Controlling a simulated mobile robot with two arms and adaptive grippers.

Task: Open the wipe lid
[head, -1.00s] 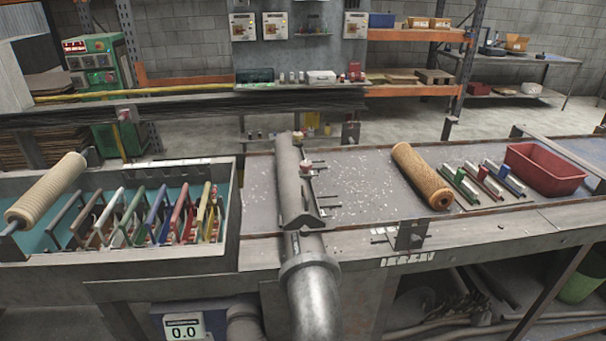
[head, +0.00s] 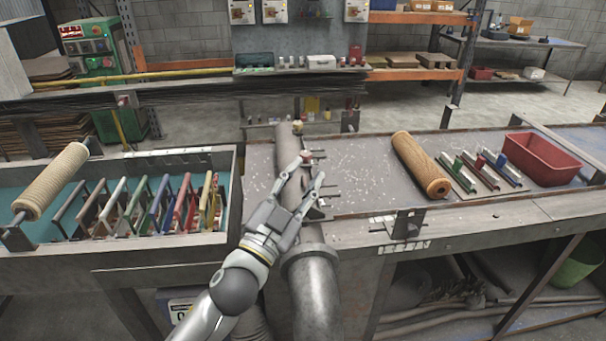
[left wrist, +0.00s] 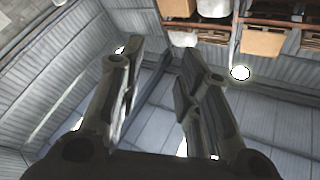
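I cannot clearly make out a lid marked as the wipe lid. A small white box (head: 321,62) stands on the back shelf, too small to tell its lid's state. My left gripper (head: 313,168) is over the bench in the head view, in front of the upright end of the grey pipe. Its two fingers are spread with nothing between them. The left wrist view shows the same open fingers (left wrist: 160,56) against grey ribbed surfaces. My right gripper is in neither view.
A trough with colored frames (head: 150,205) is on the left. The grey pipe (head: 313,285) rises at the bench's front edge.

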